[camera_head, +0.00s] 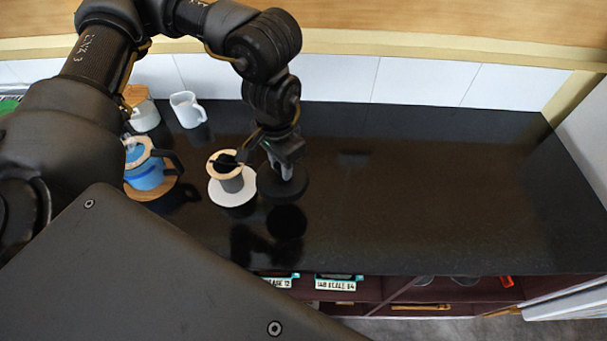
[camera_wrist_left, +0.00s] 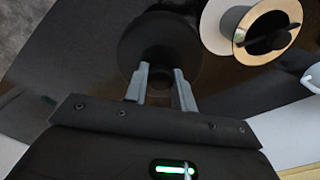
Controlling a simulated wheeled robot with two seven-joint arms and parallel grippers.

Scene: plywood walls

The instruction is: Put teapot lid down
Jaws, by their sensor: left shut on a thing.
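My left gripper (camera_head: 285,170) points down over the dark counter and is shut on the black round teapot lid (camera_head: 270,189). In the left wrist view the lid (camera_wrist_left: 160,42) is a dark disc beyond the fingertips (camera_wrist_left: 162,82), and the fingers hide part of its grip. A dark round reflection shows apart from the lid on the glossy counter, so the lid appears to be held above it. A blue pot (camera_head: 147,176) with a wooden rim and black handle stands on a wooden coaster at the left. My right gripper is not in view.
A grey cup (camera_head: 233,184) with a wooden rim stands on a white saucer just left of the lid. A white pitcher (camera_head: 187,109) and a white jar (camera_head: 145,117) stand at the back left. The counter (camera_head: 430,190) is clear to the right.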

